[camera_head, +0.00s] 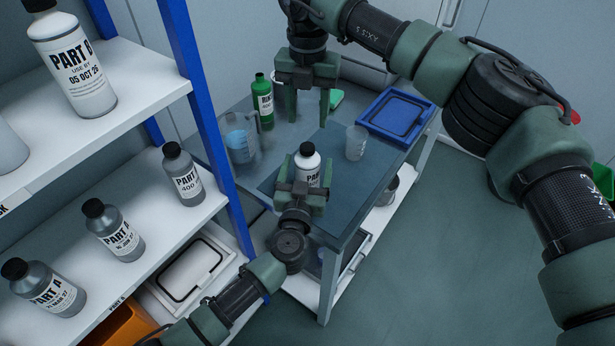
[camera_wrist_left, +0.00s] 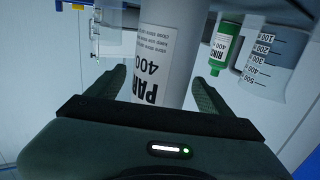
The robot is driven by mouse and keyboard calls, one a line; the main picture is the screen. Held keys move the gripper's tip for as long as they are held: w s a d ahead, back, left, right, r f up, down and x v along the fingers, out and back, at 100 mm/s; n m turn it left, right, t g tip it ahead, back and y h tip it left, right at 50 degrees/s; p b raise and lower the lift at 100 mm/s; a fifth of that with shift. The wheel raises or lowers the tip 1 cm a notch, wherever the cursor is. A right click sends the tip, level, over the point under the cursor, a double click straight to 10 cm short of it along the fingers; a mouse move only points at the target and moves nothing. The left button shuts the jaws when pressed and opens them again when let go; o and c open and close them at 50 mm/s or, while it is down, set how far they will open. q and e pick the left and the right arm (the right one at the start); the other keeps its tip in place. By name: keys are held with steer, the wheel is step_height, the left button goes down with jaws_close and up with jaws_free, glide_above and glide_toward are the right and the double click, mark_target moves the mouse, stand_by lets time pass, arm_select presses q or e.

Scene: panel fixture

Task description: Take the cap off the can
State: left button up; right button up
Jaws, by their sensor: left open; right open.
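A white can (camera_head: 308,163) with a black cap (camera_head: 307,149) and a "PART" label stands upright on the cart. My left gripper (camera_head: 305,188) is open at the can, on its near side. In the left wrist view the white can (camera_wrist_left: 168,60) stands between the two open fingers of my left gripper (camera_wrist_left: 162,90), with gaps visible beside it; its cap is out of that view. My right gripper (camera_head: 308,105) is open and empty, pointing down above the far part of the cart, above and behind the can.
The cart top (camera_head: 340,190) also holds a clear beaker (camera_head: 356,143), a blue tray (camera_head: 397,115), a green bottle (camera_head: 263,102) and a jug (camera_head: 239,140). The green bottle (camera_wrist_left: 222,48) and graduated jug (camera_wrist_left: 272,65) show in the left wrist view. Shelves (camera_head: 160,215) with several bottles stand left.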

mark_target(307, 147)
arm_select(q)
steer(key=shift+s+r, duration=0.1)
steer(key=shift+s, duration=0.05)
arm_select(e)
steer(key=shift+s+r, duration=0.15)
steer(key=shift+s, duration=0.05)
arm_select(q)
steer(key=c, duration=1.2)
arm_select(e)
steer(key=shift+w, duration=0.15)
arm_select(q)
jaws_close()
arm_select(e)
steer(key=m, duration=1.7)
steer(key=shift+m, duration=0.3)
steer(key=shift+f, duration=4.1)
